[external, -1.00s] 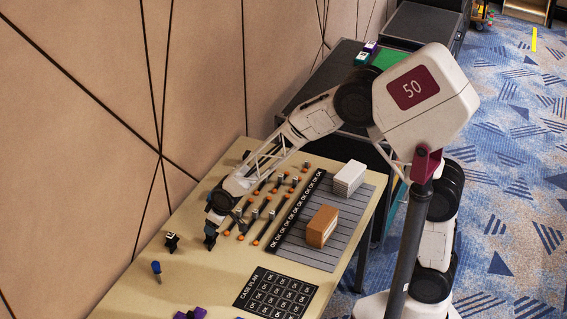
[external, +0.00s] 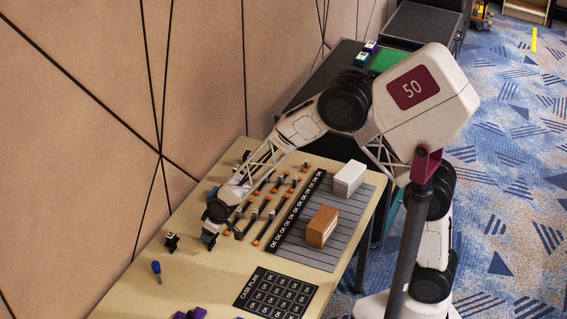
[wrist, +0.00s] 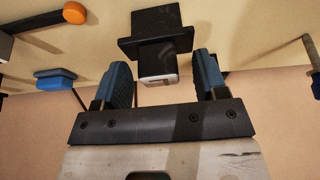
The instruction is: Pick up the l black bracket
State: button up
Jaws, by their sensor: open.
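A black bracket-like piece (wrist: 155,35) with a wide flat flange and a pale end shows at the top middle of the wrist view. It lies ahead of and between the two blue-padded fingers of my gripper (wrist: 166,75), which are apart with nothing gripped. In the external view my gripper (external: 208,238) is low over the left part of the table, its fingers mostly hidden by the wrist.
Several orange-tipped rods (external: 262,227) lie right of my gripper. A brown box (external: 322,226) and a white stack (external: 348,178) sit on the grey slatted mat (external: 348,208). A blue-handled tool (external: 156,268) stands at the front left. The wall (external: 90,130) borders the table.

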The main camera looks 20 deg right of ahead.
jog(key=c, duration=1.2)
jog(key=shift+o, duration=0.2)
jog(key=shift+r, duration=0.2)
jog(key=shift+r, duration=0.45)
jog(key=shift+v, duration=1.25)
jog(key=s+d+r, duration=0.1)
jog(key=s+d, duration=0.9)
jog(key=shift+s+d+r, duration=0.2)
jog(key=shift+s+d, duration=0.05)
jog(key=shift+d, duration=0.15)
